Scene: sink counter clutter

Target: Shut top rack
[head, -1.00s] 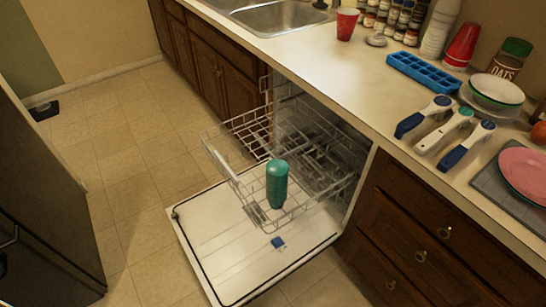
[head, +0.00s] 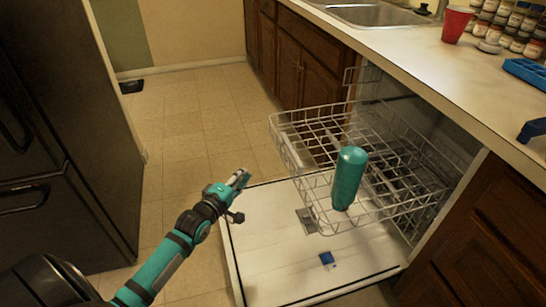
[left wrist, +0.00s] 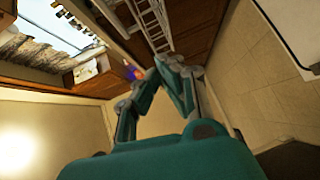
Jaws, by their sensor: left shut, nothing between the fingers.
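The dishwasher's top rack (head: 290,150) is a white wire basket, pulled out over the lowered door (head: 265,240). In the left wrist view, the fingers of my left gripper (left wrist: 168,72) are close together, and wire rack bars (left wrist: 155,22) show at the top. My right gripper is in neither view.
The counter (head: 430,60) with a sink (head: 375,14) and a red cup (head: 455,24) runs above the dishwasher. A dark fridge (head: 65,130) stands at the left. Open tiled floor (head: 190,125) lies between them. A small blue piece (head: 327,259) lies on the door.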

